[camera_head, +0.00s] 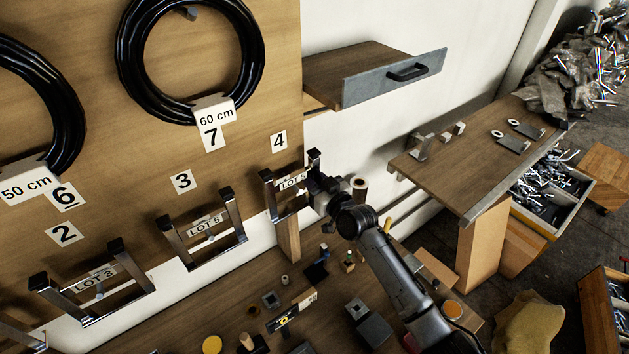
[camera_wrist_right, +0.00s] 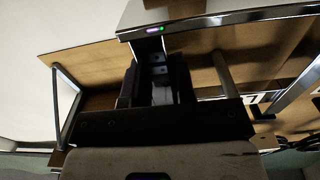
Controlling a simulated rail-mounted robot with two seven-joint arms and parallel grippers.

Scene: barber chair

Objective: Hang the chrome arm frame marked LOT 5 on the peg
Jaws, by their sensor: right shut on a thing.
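My left gripper is not in view.
Similar frames hang below numbers 3 (camera_head: 183,181) and 2 (camera_head: 65,233). Black hose coils (camera_head: 128,66) hang above. A workbench (camera_head: 160,335) below holds small parts.

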